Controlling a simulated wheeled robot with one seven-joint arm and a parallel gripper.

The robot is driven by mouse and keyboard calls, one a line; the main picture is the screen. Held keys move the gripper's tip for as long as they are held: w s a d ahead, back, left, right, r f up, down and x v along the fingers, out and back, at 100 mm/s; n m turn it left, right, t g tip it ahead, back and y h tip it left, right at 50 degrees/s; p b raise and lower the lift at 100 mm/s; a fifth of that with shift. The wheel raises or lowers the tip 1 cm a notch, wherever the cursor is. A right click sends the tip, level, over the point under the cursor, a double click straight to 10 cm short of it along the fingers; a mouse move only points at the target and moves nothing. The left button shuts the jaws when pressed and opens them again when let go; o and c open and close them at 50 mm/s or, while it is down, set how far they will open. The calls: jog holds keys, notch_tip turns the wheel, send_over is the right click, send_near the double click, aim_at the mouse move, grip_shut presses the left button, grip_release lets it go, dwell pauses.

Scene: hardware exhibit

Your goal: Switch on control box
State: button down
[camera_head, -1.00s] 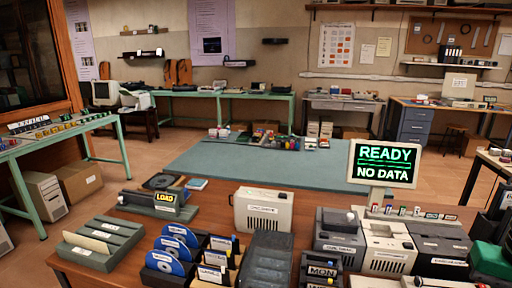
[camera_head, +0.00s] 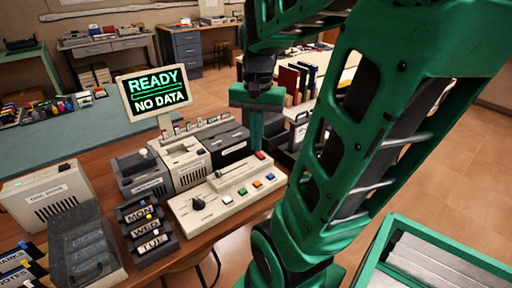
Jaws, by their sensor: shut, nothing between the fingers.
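The likely control box (camera_head: 212,216) is a low cream console on the brown table in the head view. It has a black knob (camera_head: 198,203) at its left, a row of coloured buttons (camera_head: 257,184) along the front, and a raised part behind them. A small red piece (camera_head: 260,155) shows at its back right end. My green gripper (camera_head: 257,138) points down just above and beside that red piece. Its fingers are together and hold nothing. I cannot tell whether it touches the red piece.
A screen (camera_head: 155,94) reading "READY NO DATA" stands behind the console. Grey and cream devices (camera_head: 184,160) sit close behind it. Day-labelled blocks (camera_head: 147,229) stand at its left. Upright books (camera_head: 290,85) are behind my arm. A green-edged bin (camera_head: 440,255) is at lower right.

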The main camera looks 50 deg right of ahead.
aim_at(261, 155)
jog(key=w+d+r+m, duration=0.3)
jog(key=w+d+m, duration=0.3)
jog(key=d+m, duration=0.2)
jog(key=shift+d, duration=1.15)
jog(key=shift+f, duration=0.1)
notch_tip(261, 155, down, 14)
jog(key=shift+r, duration=0.1)
